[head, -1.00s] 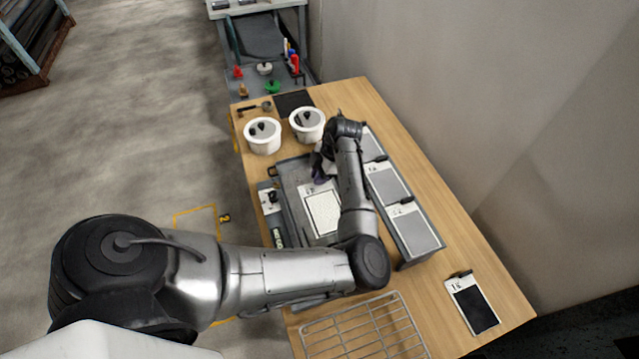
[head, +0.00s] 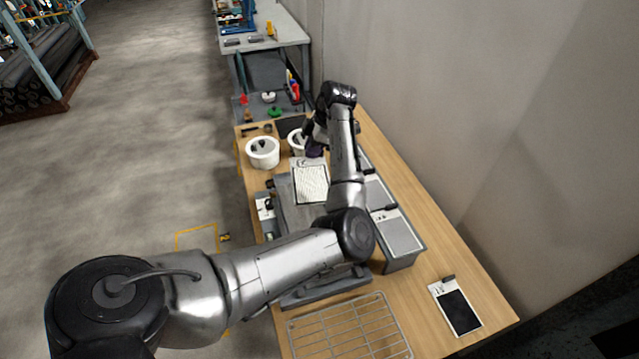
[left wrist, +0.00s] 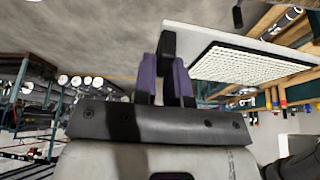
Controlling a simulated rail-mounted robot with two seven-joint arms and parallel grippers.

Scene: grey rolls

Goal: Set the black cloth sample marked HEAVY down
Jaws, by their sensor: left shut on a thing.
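My left gripper (head: 314,150) is shut on the black clip of a card with a white textured cloth sample (head: 311,185). It holds the card above the grey tray (head: 296,216) on the wooden table. In the left wrist view the purple-padded fingers (left wrist: 165,65) grip the clip, and the white sample (left wrist: 250,64) extends to the right, clear of any surface. A black cloth sample (head: 459,312) on a white clipped card lies flat at the table's front right, away from the gripper. Its marking is too small to read. My right gripper is not in view.
A rack with grey sample cards (head: 398,234) stands right of the tray. Two white pots (head: 263,153) are at the back. A wire rack (head: 350,330) lies at the front. Bare wood (head: 430,232) is free along the right side.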

